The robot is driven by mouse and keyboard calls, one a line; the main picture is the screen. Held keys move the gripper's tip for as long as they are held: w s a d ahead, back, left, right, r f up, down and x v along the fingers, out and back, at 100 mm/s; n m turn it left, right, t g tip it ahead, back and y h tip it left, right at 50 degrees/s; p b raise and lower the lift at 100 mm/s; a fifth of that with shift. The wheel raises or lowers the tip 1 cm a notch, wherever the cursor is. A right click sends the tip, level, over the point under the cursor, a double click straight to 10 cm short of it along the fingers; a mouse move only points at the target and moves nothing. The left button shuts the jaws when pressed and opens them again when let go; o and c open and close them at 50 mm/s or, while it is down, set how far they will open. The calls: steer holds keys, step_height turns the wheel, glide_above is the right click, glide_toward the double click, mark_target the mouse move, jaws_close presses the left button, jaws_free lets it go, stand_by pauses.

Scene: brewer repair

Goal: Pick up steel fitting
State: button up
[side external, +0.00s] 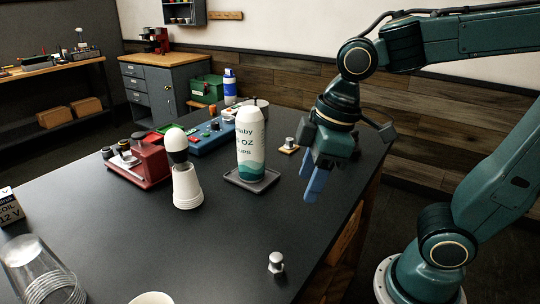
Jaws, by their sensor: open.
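A small steel fitting (276,262) with a rounded top stands upright on the dark table near its front edge. Another small metallic piece (289,144) sits on a little wooden pad near the table's right side. I cannot tell from its shape whether it is the same kind of part. My gripper (312,187) has blue fingers pointing down, above the table's right side. It is open with nothing seen between the fingers, behind and above the front fitting and apart from it.
The table (215,240) is clear around the front fitting.

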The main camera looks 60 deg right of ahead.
steer(key=a+n, duration=0.1)
steer(key=w+a+f+n+g, duration=0.1)
steer(key=a, duration=0.1)
steer(key=w+a+f+n, duration=0.1)
steer(key=n, duration=0.1)
steer(key=shift+a+g, duration=0.35)
steer(key=shift+g, duration=0.05)
glide_above(276, 257)
steer(key=shift+s+d+f, duration=0.1)
steer(key=shift+f, duration=2.05)
steer(key=shift+s+d+f, duration=0.1)
steer(key=shift+f, duration=2.05)
steer(key=shift+f, duration=0.15)
steer(key=shift+w+f, duration=0.15)
steer(key=shift+f, duration=2.3)
steer(key=shift+a, duration=0.1)
steer(key=shift+c, duration=0.2)
jaws_close()
